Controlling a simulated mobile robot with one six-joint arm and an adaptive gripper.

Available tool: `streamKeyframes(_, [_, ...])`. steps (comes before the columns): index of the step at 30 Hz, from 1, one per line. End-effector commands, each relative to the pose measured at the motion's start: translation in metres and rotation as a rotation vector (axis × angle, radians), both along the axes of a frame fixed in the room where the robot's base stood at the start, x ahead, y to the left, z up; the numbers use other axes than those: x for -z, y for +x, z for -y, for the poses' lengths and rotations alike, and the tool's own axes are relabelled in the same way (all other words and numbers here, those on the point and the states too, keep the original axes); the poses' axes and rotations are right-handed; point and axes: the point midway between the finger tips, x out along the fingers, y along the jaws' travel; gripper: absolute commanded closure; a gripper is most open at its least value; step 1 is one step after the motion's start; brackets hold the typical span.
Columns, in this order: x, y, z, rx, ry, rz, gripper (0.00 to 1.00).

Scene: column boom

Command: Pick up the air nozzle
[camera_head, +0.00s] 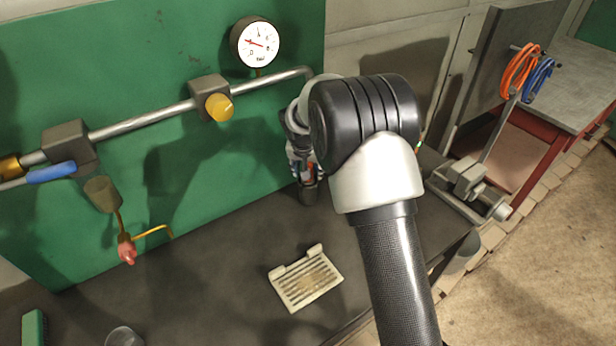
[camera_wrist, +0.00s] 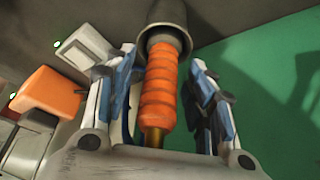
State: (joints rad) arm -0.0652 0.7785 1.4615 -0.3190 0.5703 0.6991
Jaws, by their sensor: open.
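The orange ribbed piece with a brass end, which I take to be the air nozzle (camera_wrist: 157,95), stands in a dark grey cup (camera_wrist: 166,15) in the wrist view. In the head view, a bit of its orange (camera_head: 309,172) shows above the cup (camera_head: 308,196) by the green panel. My gripper (camera_wrist: 163,62) is open, with one blue-grey finger on each side of the ribbed part. A gap shows on the right; on the left the finger looks closer, and I cannot tell if it touches. In the head view my arm hides most of the gripper.
A slotted cream tray (camera_head: 305,279) lies on the dark bench. The green panel carries a pipe, a gauge (camera_head: 255,43) and a yellow knob (camera_head: 219,107). A red piece (camera_head: 127,249) hangs at left. An orange block (camera_wrist: 48,95) shows in the wrist view.

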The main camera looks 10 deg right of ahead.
Motion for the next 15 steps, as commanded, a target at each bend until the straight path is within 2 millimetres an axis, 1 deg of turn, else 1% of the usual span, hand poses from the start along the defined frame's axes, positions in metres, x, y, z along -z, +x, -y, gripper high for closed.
streamKeyframes(5, [-0.0015, 0.0003, -0.0002, 0.000, 0.000, 0.001, 0.51])
streamKeyframes(15, [-0.0015, 0.0001, -0.0003, 0.000, 0.000, 0.001, 0.73])
